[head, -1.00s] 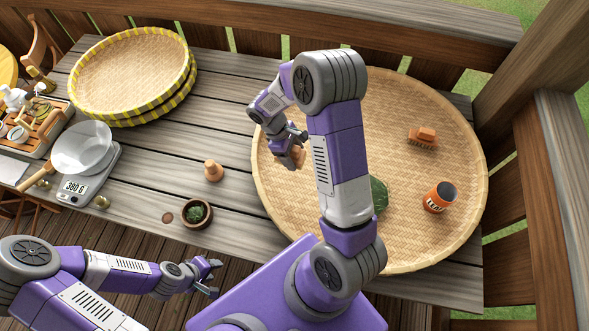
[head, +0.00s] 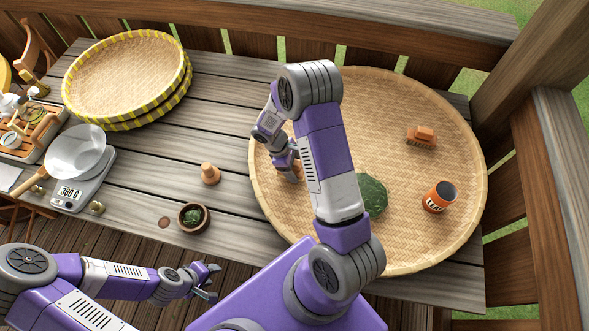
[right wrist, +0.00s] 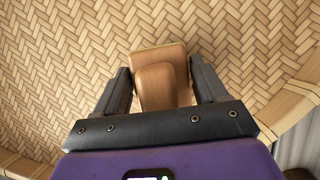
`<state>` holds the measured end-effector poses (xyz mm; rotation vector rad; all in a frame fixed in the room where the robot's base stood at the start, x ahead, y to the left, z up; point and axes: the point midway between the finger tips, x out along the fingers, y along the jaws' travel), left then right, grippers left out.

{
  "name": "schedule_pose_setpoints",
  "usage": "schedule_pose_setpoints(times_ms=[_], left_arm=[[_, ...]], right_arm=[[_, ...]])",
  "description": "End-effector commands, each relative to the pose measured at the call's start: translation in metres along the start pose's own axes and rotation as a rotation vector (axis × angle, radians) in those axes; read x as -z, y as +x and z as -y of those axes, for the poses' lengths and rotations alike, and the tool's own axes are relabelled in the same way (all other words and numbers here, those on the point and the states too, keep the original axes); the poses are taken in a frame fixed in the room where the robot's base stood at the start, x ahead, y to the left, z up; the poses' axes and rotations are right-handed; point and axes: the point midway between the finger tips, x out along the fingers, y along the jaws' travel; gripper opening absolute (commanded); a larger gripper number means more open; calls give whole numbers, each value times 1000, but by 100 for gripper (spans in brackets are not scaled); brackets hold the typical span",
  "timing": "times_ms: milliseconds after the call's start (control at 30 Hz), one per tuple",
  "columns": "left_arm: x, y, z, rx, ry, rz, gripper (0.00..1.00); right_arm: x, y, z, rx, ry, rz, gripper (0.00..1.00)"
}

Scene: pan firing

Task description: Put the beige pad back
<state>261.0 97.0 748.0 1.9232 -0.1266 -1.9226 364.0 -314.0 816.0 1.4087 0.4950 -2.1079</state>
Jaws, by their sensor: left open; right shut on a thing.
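The beige pad (right wrist: 155,88), a tan block with a raised grip on top, is between the fingers of my right gripper (right wrist: 160,80) in the right wrist view. My right gripper is shut on it, over the large woven tray (head: 425,235) near its rim. In the head view only a bit of the pad (head: 298,171) shows beside the right gripper (head: 294,168); my arm hides part of the tray. Whether the pad touches the tray, I cannot tell. My left gripper (head: 211,280) is open and empty, low in front of the table.
The tray also holds a green leaf heap (head: 373,194), an orange can (head: 439,197) and a brown brush (head: 421,137). Left of it stand a tan knobbed piece (head: 210,173), a small bowl (head: 193,218), a scale (head: 69,194) with a pan, and stacked yellow-rimmed baskets (head: 125,76).

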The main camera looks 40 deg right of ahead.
Motion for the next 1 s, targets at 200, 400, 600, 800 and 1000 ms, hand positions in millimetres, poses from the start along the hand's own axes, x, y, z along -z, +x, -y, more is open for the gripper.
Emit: schedule_pose_setpoints(times_ms=[200, 400, 600, 800, 1000], left_arm=[[0, 1, 0, 0, 0, 0, 43], [0, 2, 1, 0, 0, 0, 43], [0, 5, 2, 0, 0, 0, 43], [0, 5, 2, 0, 0, 0, 43], [0, 4, 2, 0, 0, 0, 43]], right_arm=[[6, 14, 0, 0, 2, 0, 0], [6, 14, 0, 0, 2, 0, 0], [8, 18, 0, 0, 1, 0, 78], [7, 17, 0, 0, 1, 0, 97], [7, 17, 0, 0, 1, 0, 97]])
